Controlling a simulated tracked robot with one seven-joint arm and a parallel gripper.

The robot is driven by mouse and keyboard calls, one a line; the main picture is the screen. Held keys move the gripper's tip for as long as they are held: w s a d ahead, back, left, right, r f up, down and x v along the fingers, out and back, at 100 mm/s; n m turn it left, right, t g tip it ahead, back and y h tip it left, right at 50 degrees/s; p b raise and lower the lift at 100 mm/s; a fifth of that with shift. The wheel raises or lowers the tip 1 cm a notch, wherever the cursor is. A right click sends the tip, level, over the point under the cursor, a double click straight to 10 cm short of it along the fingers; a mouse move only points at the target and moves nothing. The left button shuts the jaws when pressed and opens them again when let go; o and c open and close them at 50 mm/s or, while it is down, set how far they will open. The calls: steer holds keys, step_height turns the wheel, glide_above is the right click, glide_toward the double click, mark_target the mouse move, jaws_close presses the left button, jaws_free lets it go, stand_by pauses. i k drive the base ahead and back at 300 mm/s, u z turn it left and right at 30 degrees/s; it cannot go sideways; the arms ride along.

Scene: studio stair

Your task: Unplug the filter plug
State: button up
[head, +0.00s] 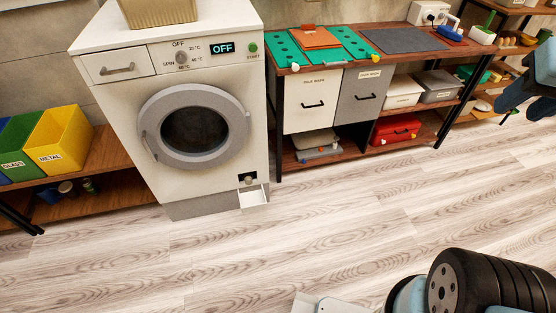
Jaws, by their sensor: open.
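The filter plug (249,180) is a small greyish round knob in a dark square opening at the lower right of the washing machine's front. It appears seated in the opening, but it is too small to tell how deeply. A white drawer-like tray (254,196) sticks out just below it. The washing machine (120,178) is white, with its round grey-rimmed door (238,122) closed and its display (221,48) reading OFF. Parts of my arm show at the lower right and right edges. No jaws can be made out, and nothing of mine is near the plug.
A shelf unit with a white bin (312,110), a grey bin (361,108) and a red case (396,128) stands right of the machine. Sorting bins, including a yellow one (70,138), stand left. A basket (158,12) is on top. The wooden floor (230,255) is clear.

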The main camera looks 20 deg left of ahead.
mark_target(248, 180)
steer(key=u, duration=0.7)
steer(key=i, duration=0.1)
steer(key=z, duration=1.6)
steer(key=k, duration=1.65)
steer(key=u, duration=3.45)
steer(key=k, duration=0.1)
steer(key=z, duration=1.45)
steer(key=i, duration=1)
steer(key=z, duration=0.05)
